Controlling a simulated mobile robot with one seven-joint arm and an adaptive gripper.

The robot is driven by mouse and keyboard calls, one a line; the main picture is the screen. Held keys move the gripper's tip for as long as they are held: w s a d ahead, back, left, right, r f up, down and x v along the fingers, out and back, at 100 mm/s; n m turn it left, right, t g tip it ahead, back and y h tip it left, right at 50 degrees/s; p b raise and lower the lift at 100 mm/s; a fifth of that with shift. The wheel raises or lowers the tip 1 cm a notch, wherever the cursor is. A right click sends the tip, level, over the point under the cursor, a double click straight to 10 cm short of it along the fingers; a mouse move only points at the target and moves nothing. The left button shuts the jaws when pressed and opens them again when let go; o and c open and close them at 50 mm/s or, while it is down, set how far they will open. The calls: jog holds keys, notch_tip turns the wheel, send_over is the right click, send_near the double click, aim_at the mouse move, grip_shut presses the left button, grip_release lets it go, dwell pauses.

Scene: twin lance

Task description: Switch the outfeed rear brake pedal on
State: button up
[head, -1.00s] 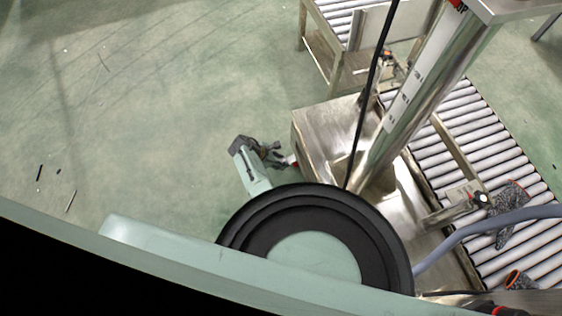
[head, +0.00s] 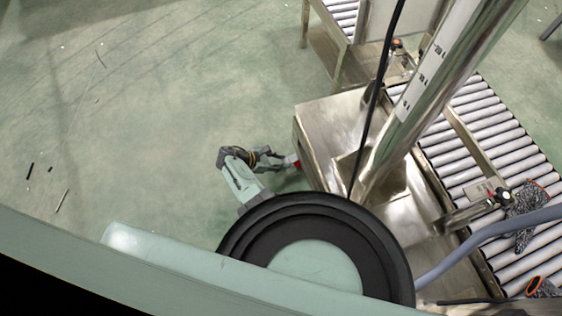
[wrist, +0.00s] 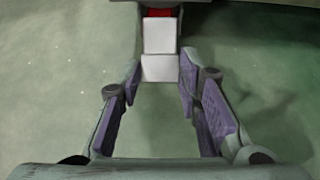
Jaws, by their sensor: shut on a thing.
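The pedal is a short lever with pale grey-white faces and a red part. In the wrist view the pedal (wrist: 160,67) sticks out from a grey edge at the top and lies between my fingertips. In the head view only the red bit of the pedal (head: 298,164) shows, low on the left side of the steel base. My gripper (head: 286,162) reaches it from the left. In the wrist view my gripper (wrist: 160,78) has its purple-padded fingers shut on the pedal's near end. Whether the pedal is on or off I cannot tell.
The steel base (head: 325,120) carries a thick slanted column (head: 425,95) and a black cable (head: 374,100). A roller conveyor (head: 475,130) with grey gloves (head: 525,205) lies to the right. Another roller table (head: 335,45) stands at the top.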

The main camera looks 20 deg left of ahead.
jog(key=o, duration=1.1)
jog(key=shift+o, duration=0.2)
jog(key=v, duration=0.4)
jog(key=shift+s+a+f, duration=0.1)
jog(key=shift+a+f, duration=0.1)
jog(key=s+a, duration=0.2)
jog(key=a, duration=0.1)
jog(key=s+a, duration=0.2)
jog(key=a, duration=0.1)
jog(key=s+a, duration=0.2)
jog(key=shift+a, duration=0.4)
jog(key=shift+s, duration=0.1)
